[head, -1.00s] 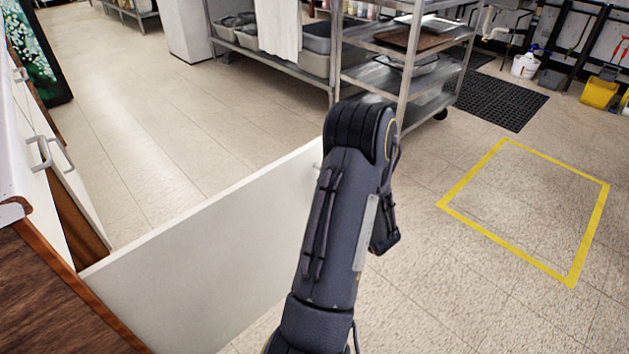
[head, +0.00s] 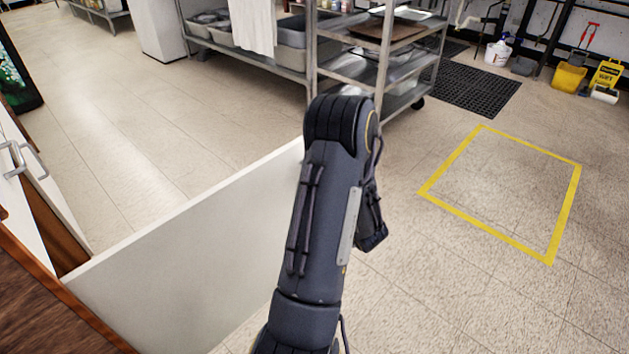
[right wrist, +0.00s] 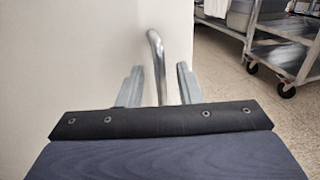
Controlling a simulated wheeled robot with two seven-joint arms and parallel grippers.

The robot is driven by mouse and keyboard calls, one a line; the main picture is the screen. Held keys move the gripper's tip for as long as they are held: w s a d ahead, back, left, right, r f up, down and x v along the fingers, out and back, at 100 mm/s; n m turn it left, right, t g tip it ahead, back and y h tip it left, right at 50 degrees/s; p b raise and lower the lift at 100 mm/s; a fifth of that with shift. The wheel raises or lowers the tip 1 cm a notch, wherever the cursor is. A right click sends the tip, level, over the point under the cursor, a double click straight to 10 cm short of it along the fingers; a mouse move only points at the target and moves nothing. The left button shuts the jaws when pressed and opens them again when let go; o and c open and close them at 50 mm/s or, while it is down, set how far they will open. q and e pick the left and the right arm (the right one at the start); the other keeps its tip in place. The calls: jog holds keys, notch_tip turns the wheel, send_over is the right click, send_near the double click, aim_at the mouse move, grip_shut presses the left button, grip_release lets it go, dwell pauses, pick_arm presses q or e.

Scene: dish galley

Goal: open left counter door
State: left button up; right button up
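The counter door (head: 190,260) is a white panel in the head view. It stands swung wide open, reaching from the wooden cabinet at the left out over the floor. My right arm crosses in front of its far end and hides the handle and gripper there. In the right wrist view, a curved metal handle (right wrist: 157,62) stands out from the white door face (right wrist: 70,60). My right gripper (right wrist: 160,86) has its two fingers apart, one on each side of the handle, with visible gaps. My left gripper is in neither view.
Other white cabinet fronts with metal handles (head: 24,160) are at the left edge. A metal shelf cart (head: 385,75) stands beyond the arm. A yellow floor outline (head: 549,263) and a black mat (head: 480,92) lie at the right. The tiled floor between is clear.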

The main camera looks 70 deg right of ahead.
jog(key=p+v, duration=0.1)
jog(key=v, duration=0.7)
dwell(0.6)
